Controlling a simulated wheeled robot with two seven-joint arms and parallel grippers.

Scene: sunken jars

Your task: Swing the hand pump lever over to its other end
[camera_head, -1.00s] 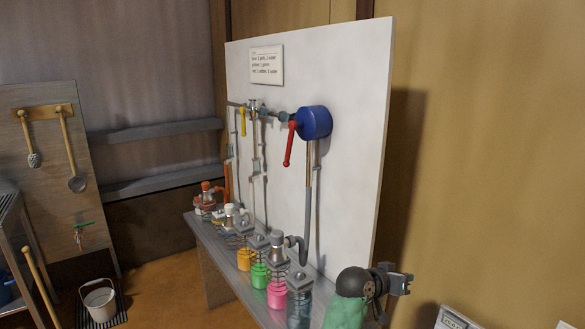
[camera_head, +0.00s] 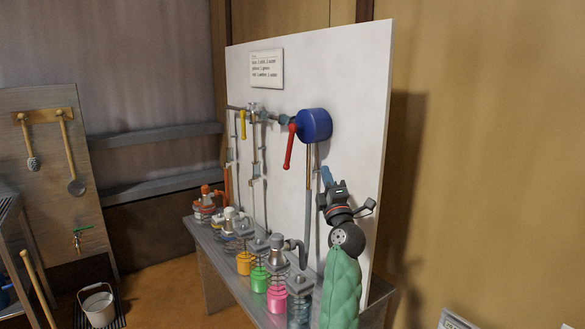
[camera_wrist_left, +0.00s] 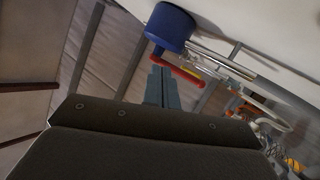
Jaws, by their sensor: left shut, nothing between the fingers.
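The hand pump is a blue drum (camera_head: 315,124) on the white board, with a red lever (camera_head: 289,148) on its front left that hangs down, its lower end leaning slightly left. My left gripper (camera_head: 326,175) is below and right of the drum, apart from the lever, its bluish fingers pointing up. In the left wrist view the shut, empty fingers (camera_wrist_left: 160,77) point toward the drum (camera_wrist_left: 170,27) and appear close to the red lever (camera_wrist_left: 184,72). Whether they touch it cannot be told from that view. My right gripper is not in view.
The white board (camera_head: 350,70) carries pipes and a yellow lever (camera_head: 243,124). A bench (camera_head: 213,240) below holds several jars with coloured contents, including a pink one (camera_head: 277,298). Open air lies in front of the board above the jars.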

